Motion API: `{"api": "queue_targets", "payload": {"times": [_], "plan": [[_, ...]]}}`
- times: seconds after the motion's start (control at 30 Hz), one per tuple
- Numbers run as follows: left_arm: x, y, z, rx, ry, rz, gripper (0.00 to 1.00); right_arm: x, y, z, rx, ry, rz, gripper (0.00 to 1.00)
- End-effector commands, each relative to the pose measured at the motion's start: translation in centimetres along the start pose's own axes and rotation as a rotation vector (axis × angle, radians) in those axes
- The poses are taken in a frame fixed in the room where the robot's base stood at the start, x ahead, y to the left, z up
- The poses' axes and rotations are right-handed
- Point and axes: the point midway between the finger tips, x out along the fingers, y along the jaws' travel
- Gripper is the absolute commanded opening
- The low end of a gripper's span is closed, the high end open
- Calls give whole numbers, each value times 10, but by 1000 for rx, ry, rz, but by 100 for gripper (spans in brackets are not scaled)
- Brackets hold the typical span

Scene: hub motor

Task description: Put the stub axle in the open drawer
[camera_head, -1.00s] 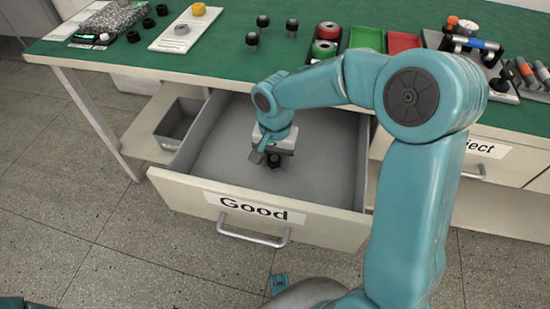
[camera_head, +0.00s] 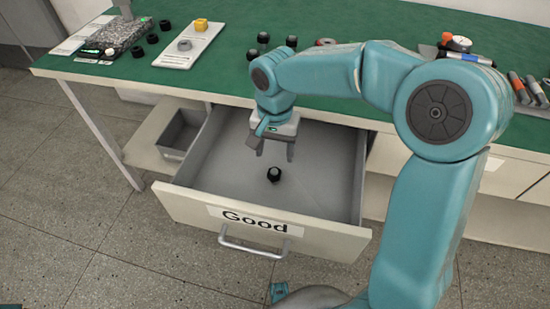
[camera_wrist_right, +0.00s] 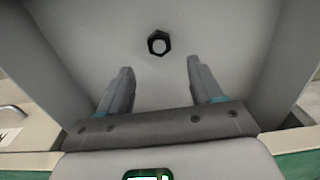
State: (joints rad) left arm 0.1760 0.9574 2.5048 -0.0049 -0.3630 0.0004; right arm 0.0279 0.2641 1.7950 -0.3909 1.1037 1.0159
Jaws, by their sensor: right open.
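The stub axle (camera_head: 273,174), a small black piece, lies on the grey floor of the open drawer (camera_head: 320,196) labelled "Good". In the right wrist view the stub axle (camera_wrist_right: 159,42) shows a hexagonal dark outline with a pale centre, beyond the fingertips and roughly between them. My right gripper (camera_head: 275,152) is open and empty, above the drawer floor and apart from the stub axle. Its two fingers (camera_wrist_right: 158,68) stand well apart in the right wrist view. My left gripper is not in view.
The green bench top (camera_head: 225,62) lies behind the drawer, with several black pieces, a white card (camera_head: 188,46) holding a yellow and a grey part, and tools at the right. A grey bin (camera_head: 181,132) sits on the shelf left of the drawer. The drawer floor is otherwise clear.

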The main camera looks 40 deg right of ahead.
Motion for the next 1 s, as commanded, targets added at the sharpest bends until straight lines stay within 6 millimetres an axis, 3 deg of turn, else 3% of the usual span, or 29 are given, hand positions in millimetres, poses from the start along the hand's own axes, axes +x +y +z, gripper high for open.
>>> {"api": "queue_targets", "payload": {"times": [0.03,0.2,0.77,0.87,1.0], "plan": [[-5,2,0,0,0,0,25,-11,0,0,-1,2,-1,65],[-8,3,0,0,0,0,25,-26,0,0,-1,1,0,65],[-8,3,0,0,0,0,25,-28,0,0,-1,0,1,65],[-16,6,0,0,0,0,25,-37,0,0,-1,0,1,65],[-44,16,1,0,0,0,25,-67,0,0,-1,0,1,65]]}}
